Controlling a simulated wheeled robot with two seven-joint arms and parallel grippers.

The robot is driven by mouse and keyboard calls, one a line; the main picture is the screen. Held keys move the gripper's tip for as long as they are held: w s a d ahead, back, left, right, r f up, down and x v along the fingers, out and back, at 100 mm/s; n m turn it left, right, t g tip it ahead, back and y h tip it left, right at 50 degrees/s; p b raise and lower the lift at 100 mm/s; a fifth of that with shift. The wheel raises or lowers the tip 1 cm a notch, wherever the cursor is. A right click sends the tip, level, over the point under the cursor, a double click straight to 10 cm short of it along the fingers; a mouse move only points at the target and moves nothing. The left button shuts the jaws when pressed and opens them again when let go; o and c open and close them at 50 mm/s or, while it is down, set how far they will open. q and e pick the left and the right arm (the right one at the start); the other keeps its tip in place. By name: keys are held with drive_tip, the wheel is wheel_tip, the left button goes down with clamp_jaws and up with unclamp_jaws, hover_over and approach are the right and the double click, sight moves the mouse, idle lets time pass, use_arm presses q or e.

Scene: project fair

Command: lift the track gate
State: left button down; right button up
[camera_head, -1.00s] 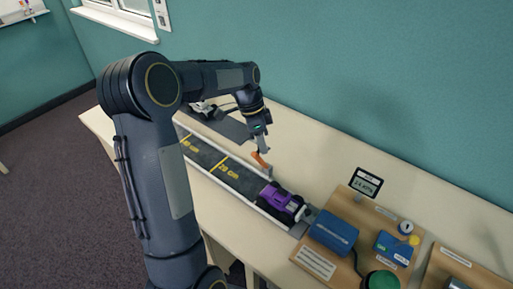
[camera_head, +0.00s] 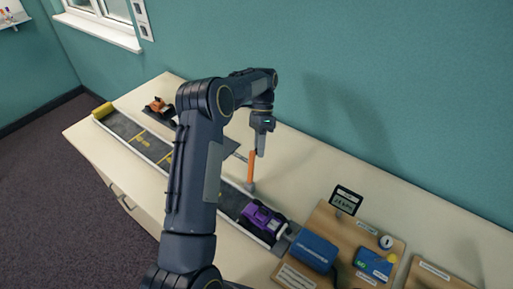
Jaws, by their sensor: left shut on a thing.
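The track gate (camera_head: 251,168) is an orange bar standing near upright on a small grey base at the far side of the track (camera_head: 231,200). My left gripper (camera_head: 260,152) is shut on the gate near its upper end, coming down from above. A purple toy car (camera_head: 262,218) sits on the track at its near right end, just right of the gate. My left arm hides the middle of the track. My right gripper is not in view.
A wooden board with a blue box (camera_head: 313,251), a small display (camera_head: 346,200) and a blue module (camera_head: 374,263) lies right of the track. An orange toy vehicle (camera_head: 158,106) and a yellow block (camera_head: 103,110) are at the far left. The teal wall is behind.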

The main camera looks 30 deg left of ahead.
use_arm(q)
drive_tip(key=shift+w+a+f+g, duration=0.3)
drive_tip(key=shift+f+g, duration=0.15)
drive_tip(key=shift+g, duration=0.05)
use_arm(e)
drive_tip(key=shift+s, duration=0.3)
use_arm(q)
drive_tip(key=c, duration=1.7)
unclamp_jaws()
drive_tip(key=o, duration=0.4)
drive_tip(key=shift+w+a+f, duration=0.1)
drive_tip(key=shift+w+f, duration=0.05)
drive_tip(key=shift+w, duration=0.2)
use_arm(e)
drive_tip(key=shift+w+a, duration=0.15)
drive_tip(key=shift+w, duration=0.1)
use_arm(q)
drive_tip(key=shift+d+r, duration=0.2)
drive_tip(key=shift+r, duration=0.05)
